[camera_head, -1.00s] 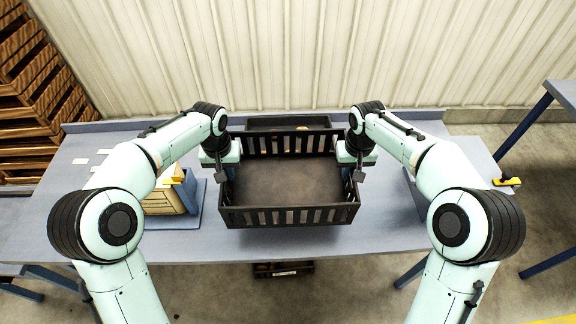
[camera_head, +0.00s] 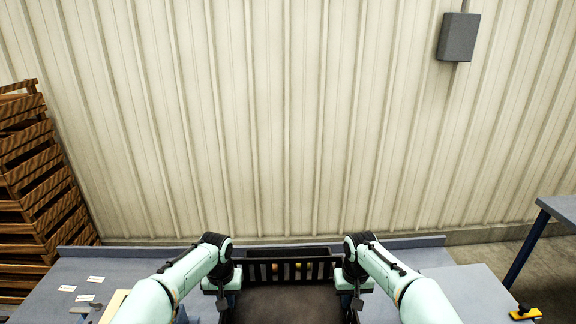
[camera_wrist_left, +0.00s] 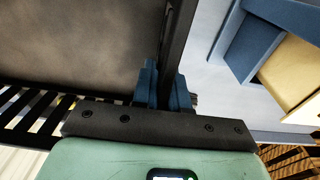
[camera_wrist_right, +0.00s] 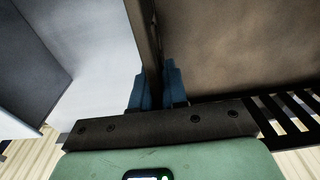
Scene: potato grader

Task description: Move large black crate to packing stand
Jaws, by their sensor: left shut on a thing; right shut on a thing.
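The large black crate (camera_head: 282,305) is at the bottom middle of the head view, with a slatted far wall and an empty dark floor in the part that shows. Its near part is cut off by the frame. My left gripper (camera_wrist_left: 166,88) is shut on the crate's left side wall, with blue fingers on either side of it. My right gripper (camera_wrist_right: 156,88) is shut on the right side wall in the same way. Both grippers also show at the crate's sides in the head view. I cannot tell which surface is the packing stand.
A second dark crate (camera_head: 288,252) with some potatoes stands just behind, against the back of the grey-blue workbench (camera_head: 410,255). A blue-legged table (camera_head: 562,207) is at the right. Wooden crates (camera_head: 40,190) are stacked at the left. A yellow-and-black item (camera_head: 525,313) lies at lower right.

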